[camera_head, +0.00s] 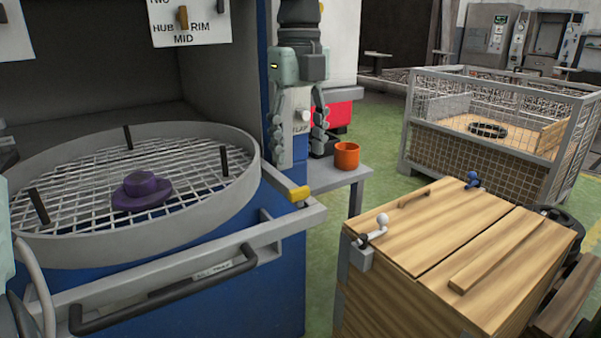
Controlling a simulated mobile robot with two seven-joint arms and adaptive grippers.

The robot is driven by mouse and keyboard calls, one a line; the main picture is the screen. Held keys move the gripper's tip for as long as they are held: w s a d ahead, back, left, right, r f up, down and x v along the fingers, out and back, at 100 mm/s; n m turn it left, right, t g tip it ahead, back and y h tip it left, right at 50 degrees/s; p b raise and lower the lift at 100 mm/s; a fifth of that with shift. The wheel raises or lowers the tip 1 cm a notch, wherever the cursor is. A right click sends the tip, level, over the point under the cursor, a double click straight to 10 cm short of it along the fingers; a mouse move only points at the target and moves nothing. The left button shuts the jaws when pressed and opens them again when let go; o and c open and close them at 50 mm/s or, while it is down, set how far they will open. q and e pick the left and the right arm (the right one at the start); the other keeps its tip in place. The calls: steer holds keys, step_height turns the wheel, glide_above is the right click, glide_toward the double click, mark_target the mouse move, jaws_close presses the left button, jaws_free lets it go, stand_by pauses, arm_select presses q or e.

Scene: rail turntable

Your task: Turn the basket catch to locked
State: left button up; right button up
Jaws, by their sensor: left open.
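The round grey basket (235,199) with a mesh floor sits in the blue machine at left. A yellow-handled lever (299,193) sits on the corner of the grey rail, right of the basket; it looks like the basket catch, but no lock marking is readable beside it. My left gripper (301,155) points down above and behind this lever, fingers spread and apart from it. A pale knob over a partly hidden label ending in "LAP" shows between the fingers; I cannot tell whether they touch it.
A purple hat-shaped part (141,191) lies on the mesh among dark upright pegs. A dark bar handle (165,292) runs along the front. An orange cup (346,155) stands on a small side shelf. A wooden crate (455,250) stands at right, with green floor between.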

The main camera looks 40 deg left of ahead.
mark_target(299, 189)
arm_select(q)
step_height(299, 189, down, 7)
steer(key=shift+s+f, duration=0.1)
steer(key=shift+f, duration=0.1)
stand_by(0.3)
steer(key=c, duration=1.2)
